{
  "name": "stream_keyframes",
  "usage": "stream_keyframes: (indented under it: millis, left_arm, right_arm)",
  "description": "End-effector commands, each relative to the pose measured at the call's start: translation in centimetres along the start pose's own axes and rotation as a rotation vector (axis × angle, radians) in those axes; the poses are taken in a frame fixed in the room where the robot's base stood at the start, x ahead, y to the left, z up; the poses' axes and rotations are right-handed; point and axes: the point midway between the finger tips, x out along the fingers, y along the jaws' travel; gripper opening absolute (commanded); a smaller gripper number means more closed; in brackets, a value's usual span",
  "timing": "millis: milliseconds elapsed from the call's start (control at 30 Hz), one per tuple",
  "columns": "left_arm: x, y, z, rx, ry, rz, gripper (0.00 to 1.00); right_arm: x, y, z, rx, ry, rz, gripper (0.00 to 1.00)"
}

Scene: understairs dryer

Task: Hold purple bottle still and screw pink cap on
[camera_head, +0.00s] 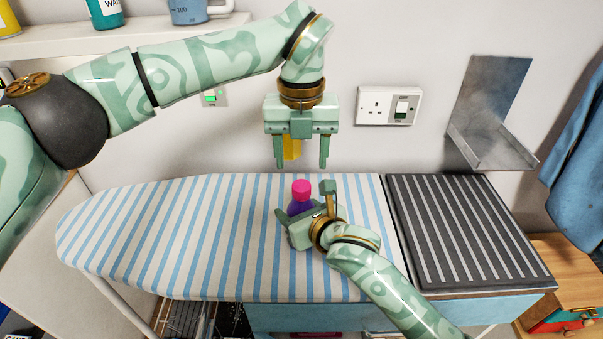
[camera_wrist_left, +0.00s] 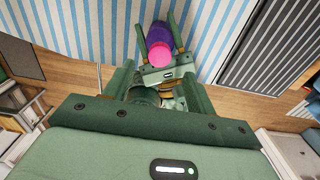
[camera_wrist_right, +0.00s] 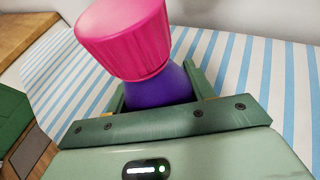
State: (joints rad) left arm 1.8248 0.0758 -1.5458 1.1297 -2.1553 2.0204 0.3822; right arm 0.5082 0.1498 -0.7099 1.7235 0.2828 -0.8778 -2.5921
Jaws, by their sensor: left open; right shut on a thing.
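The purple bottle (camera_head: 298,208) stands on the striped ironing board, with the pink cap (camera_head: 301,188) on its top. My right gripper (camera_head: 304,202) is shut around the bottle, below the cap. In the right wrist view the cap (camera_wrist_right: 124,38) sits over the bottle's neck, above the purple body (camera_wrist_right: 160,88); how far it is threaded cannot be told. My left gripper (camera_head: 302,165) is open, pointing down above the cap, apart from it. The left wrist view also shows the cap (camera_wrist_left: 161,56) and bottle (camera_wrist_left: 159,34).
The ironing board (camera_head: 150,235) has free room left of the bottle. A dark ribbed pad (camera_head: 460,230) lies at its right end. A yellow thing (camera_head: 291,149) shows partly behind my left gripper. A wall socket (camera_head: 388,105) and metal bracket (camera_head: 490,115) are behind.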

Motion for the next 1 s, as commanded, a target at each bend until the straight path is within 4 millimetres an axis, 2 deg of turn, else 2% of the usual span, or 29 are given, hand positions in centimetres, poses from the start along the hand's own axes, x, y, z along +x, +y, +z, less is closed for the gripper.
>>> stream_keyframes:
  millis: [100, 233, 400, 767, 867, 1000]
  left_arm:
    - [-2.5, 0.0, 0.1, -0.001, -0.003, 0.001, 0.56]
    - [-4.4, 0.0, 0.1, 0.0, -0.002, 0.001, 0.56]
    - [-5.5, 0.0, 0.0, 0.001, 0.001, 0.001, 0.56]
    - [-5.8, 0.0, 0.0, 0.001, 0.0, 0.001, 0.56]
    - [-6.8, 0.0, 0.1, -0.001, -0.001, 0.001, 0.56]
    - [-9.4, 0.0, 0.1, -0.001, -0.003, 0.001, 0.56]
  right_arm:
    - [0.0, 0.0, -0.1, -0.001, 0.001, -0.001, 0.0]
    - [0.0, 0.0, -0.1, -0.001, 0.001, 0.0, 0.0]
    - [0.0, 0.0, -0.1, -0.001, 0.001, 0.0, 0.0]
    - [0.0, 0.0, -0.1, -0.001, 0.001, 0.0, 0.0]
    - [0.0, 0.0, -0.1, -0.001, 0.001, 0.0, 0.0]
    - [0.0, 0.0, -0.1, -0.001, 0.002, -0.001, 0.0]
